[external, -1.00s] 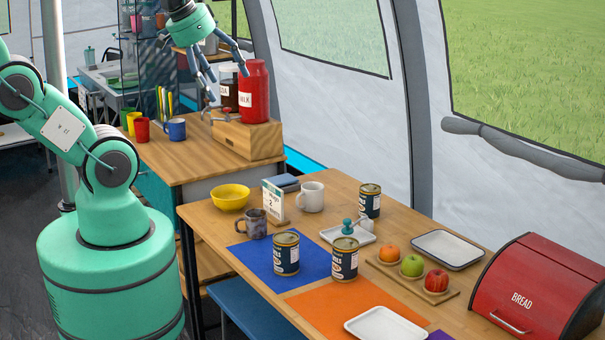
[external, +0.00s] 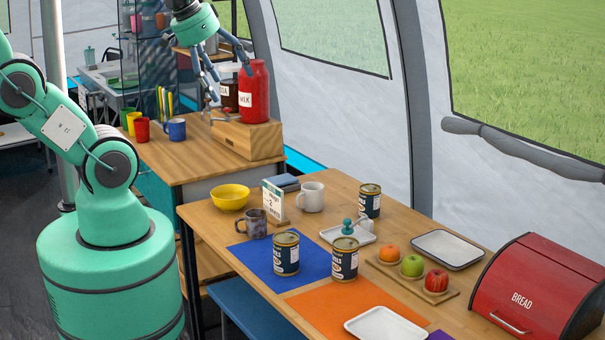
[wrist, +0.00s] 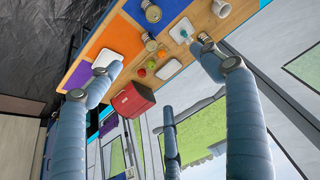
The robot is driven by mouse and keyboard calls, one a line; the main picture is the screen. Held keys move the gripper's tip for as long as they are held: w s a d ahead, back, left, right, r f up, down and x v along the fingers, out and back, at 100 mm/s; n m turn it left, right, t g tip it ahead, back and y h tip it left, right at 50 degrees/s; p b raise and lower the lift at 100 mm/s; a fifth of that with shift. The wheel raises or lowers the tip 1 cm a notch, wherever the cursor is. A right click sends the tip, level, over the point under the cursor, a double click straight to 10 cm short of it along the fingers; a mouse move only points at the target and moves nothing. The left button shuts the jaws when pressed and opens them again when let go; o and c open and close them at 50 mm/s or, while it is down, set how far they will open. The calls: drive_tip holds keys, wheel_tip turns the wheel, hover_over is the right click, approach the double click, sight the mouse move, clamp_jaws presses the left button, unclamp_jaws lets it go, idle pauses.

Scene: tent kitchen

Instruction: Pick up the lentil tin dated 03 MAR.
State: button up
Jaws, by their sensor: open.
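Three dark-labelled tins stand upright on the table. One tin (external: 286,254) is on the blue mat, a second (external: 344,259) is by the orange mat's back edge, and a third (external: 370,201) is farther back beside a small tray. Their dates are too small to read. In the wrist view, the tin on the blue mat (wrist: 153,13), the tin by the orange mat (wrist: 149,42) and the back tin (wrist: 205,38) lie beyond my fingers. My gripper (external: 226,83) is open and empty, high above the wooden counter near the jars, well away from the tins.
Fruit (external: 411,265) and a red bread bin (external: 540,292) are to the right.

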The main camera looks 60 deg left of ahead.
drive_tip(key=w+d+f+g, duration=0.2)
drive_tip(key=w+f, duration=0.4)
drive_tip(key=w, duration=0.6)
drive_tip(key=m+g+b, duration=0.2)
drive_tip(key=g+b, duration=0.1)
drive_tip(key=g, duration=0.1)
hover_over(347, 241)
wheel_tip(347, 241, down, 32)
drive_tip(key=r, duration=0.1)
drive_tip(key=shift+w+f, duration=0.1)
drive_tip(key=shift+f, duration=0.35)
drive_tip(key=shift+f, duration=0.15)
drive_tip(key=shift+f+b, duration=0.55)
drive_tip(key=shift+f, duration=3.6)
drive_tip(key=shift+a+f, duration=0.1)
drive_tip(key=shift+a+f+b, duration=0.2)
drive_tip(key=shift+f+b, duration=0.6)
drive_tip(key=shift+f, duration=1.7)
